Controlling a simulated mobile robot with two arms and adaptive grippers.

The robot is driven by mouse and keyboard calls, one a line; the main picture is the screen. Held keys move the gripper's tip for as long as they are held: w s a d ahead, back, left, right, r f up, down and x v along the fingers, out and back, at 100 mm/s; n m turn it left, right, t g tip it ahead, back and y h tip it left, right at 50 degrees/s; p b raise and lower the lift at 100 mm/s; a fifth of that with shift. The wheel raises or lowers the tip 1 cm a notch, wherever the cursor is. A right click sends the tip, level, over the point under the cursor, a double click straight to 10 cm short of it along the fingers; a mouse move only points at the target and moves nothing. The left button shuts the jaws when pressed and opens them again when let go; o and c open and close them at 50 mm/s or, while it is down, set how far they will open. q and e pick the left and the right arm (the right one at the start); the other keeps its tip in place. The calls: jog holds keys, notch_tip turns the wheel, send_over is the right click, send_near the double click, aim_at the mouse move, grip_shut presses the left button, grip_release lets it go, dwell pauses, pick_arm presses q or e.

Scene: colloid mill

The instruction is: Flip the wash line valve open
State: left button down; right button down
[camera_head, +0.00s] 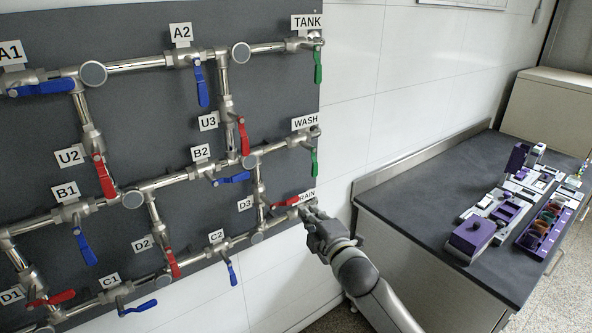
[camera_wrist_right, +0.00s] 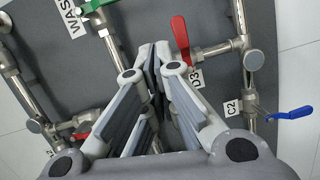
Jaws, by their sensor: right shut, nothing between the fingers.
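The wash line valve sits at the right edge of the dark panel under the WASH label (camera_head: 305,122). Its green handle (camera_head: 314,162) hangs straight down, across the line of its pipe. Part of this green handle (camera_wrist_right: 97,5) and the WASH label (camera_wrist_right: 72,16) show at the top left of the right wrist view. My right gripper (camera_head: 307,211) is shut and empty, below the green handle and apart from it. It is in front of the DRAIN label (camera_head: 307,197) and partly covers it. Its fingertips (camera_wrist_right: 152,52) are together in the wrist view. My left gripper is not in view.
The red D3 handle (camera_head: 286,203) lies sideways just left of my right gripper. The TANK valve's green handle (camera_head: 318,66) hangs above. Several red and blue handles cover the panel (camera_head: 140,105). A dark-topped counter (camera_head: 420,213) with purple items stands right of my arm.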

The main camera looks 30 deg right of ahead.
aim_at(315, 170)
notch_tip(315, 170, up, 4)
jog(key=shift+w+a+f+n+t, duration=0.1)
jog(key=shift+w+a+n+t, duration=0.05)
jog(key=shift+n+t, duration=0.15)
jog(key=w+d+p, duration=0.4)
jog(key=w+d, duration=0.1)
jog(key=w, duration=0.5)
jog(key=shift+d+f+p, duration=0.2)
jog(key=shift+d+p, duration=0.15)
jog(key=shift+w+a, duration=0.1)
jog(key=shift+w, duration=0.05)
jog(key=shift+f, duration=0.1)
